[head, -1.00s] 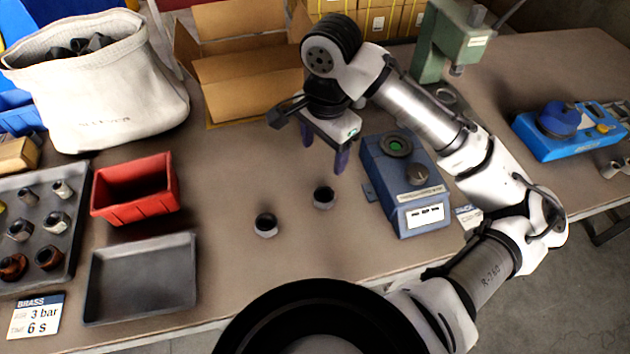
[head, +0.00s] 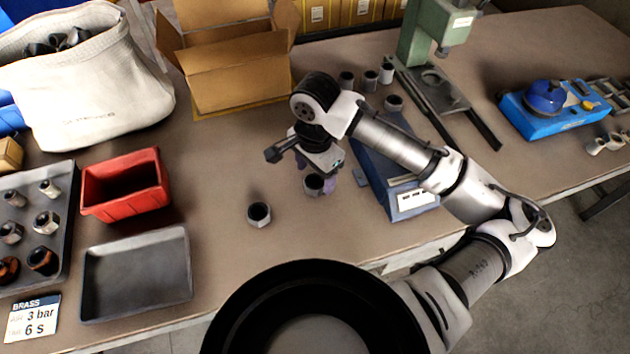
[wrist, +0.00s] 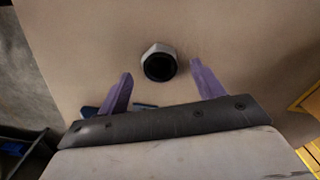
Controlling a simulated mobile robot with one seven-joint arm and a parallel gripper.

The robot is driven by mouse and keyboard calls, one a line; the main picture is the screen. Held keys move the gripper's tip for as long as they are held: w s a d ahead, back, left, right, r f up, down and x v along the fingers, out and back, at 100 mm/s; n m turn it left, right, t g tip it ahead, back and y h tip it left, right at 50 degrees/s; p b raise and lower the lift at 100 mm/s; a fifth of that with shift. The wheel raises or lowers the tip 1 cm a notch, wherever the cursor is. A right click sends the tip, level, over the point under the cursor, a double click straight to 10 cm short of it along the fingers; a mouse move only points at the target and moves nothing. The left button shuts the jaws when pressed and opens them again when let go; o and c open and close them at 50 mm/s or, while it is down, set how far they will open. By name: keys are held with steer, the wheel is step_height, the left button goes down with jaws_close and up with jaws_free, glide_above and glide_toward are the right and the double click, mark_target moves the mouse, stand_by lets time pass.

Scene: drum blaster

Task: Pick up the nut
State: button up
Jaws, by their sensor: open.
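The left nut (head: 259,214) stands alone, clear of my gripper. I cannot tell the exact height of the fingertips above the table.
A blue device (head: 382,175) stands close to the right of my gripper. A red bin (head: 125,190), a grey tray (head: 135,275) and a tray of several fittings (head: 65,215) are at left. A cardboard box (head: 230,75) is behind. Table between bin and nuts is clear.

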steer(key=shift+f, duration=1.15)
steer(key=c, duration=1.2)
steer(key=shift+r, duration=0.1)
